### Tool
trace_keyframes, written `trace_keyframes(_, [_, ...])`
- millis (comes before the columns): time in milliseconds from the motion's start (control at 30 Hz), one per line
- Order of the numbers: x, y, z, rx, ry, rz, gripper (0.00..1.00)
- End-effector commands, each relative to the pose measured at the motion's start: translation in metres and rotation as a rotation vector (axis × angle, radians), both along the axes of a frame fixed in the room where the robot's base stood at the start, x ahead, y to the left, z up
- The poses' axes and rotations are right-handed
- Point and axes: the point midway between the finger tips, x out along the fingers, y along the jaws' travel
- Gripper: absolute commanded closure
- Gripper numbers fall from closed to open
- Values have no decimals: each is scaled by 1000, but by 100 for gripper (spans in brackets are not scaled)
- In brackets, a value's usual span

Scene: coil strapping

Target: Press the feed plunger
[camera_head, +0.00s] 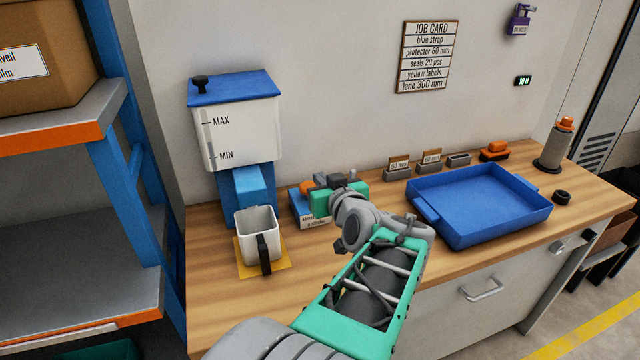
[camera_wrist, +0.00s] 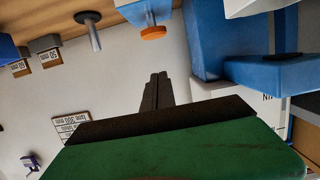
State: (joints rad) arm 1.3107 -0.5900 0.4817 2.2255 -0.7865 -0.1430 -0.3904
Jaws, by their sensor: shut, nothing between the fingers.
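The feed plunger, which I take to be the round orange cap (camera_wrist: 153,33) on a short pale stem, stands on a small blue unit (camera_wrist: 148,10) in the upside-down wrist view. In the head view, a bit of orange (camera_head: 306,187) shows there behind my gripper (camera_head: 326,199), above the blue unit with a white label (camera_head: 312,223), partly unreadable. My gripper's dark fingers (camera_wrist: 155,80) are shut and empty. In the wrist view they appear apart from the orange cap, but their exact distance is unclear. My gripper hides much of the unit in the head view.
A blue and white dispenser (camera_head: 238,130) stands left, with a white jug (camera_head: 256,228) on a yellow mat below it. A blue tray (camera_head: 480,205) lies right. Small labelled bins (camera_head: 398,172) line the wall.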

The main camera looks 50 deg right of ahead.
Motion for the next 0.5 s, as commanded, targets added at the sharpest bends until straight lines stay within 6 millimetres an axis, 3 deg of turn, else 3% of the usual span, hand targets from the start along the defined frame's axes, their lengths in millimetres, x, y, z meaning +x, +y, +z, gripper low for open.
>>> trace_keyframes(300, [61, -31, -17, 5, 2, 5, 100])
trace_keyframes(500, [60, -34, -50, 4, 2, -1, 100])
